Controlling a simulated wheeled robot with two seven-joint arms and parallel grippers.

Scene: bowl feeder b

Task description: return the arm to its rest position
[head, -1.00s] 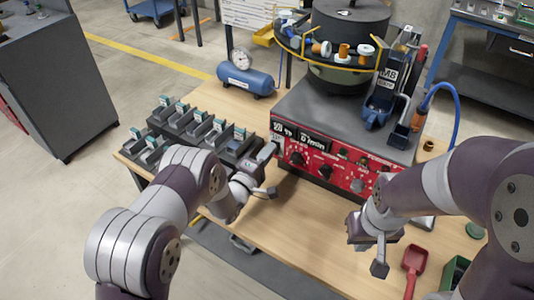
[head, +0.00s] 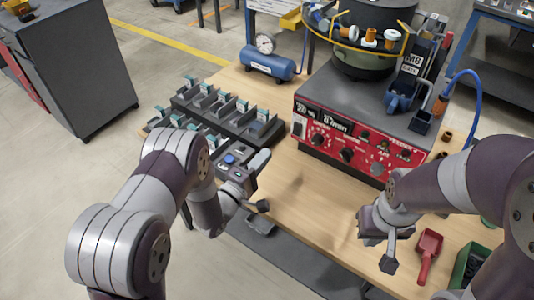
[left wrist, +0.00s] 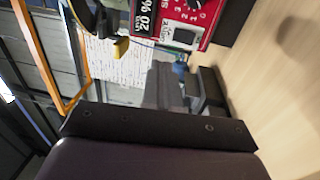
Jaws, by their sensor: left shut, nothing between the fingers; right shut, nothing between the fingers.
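My left gripper (head: 258,163) is shut and empty. It is over the near left part of the workbench, left of the feeder's red control panel (head: 350,145) and apart from it. A control box with a blue button (head: 230,160) shows just beside it. In the left wrist view the red panel (left wrist: 190,15) is at the top, with a display reading 20 %. My right gripper (head: 369,222) is shut and holds nothing. It is in front of the panel on the right, above the wood, and its fingertips are hard to make out.
Black bins (head: 235,115) with small tags stand at the bench's left. A blue air tank (head: 267,63) with a gauge is behind. The bowl feeder (head: 365,45) rises at the back. A red scoop (head: 428,252) lies at the right. Wood before the panel is clear.

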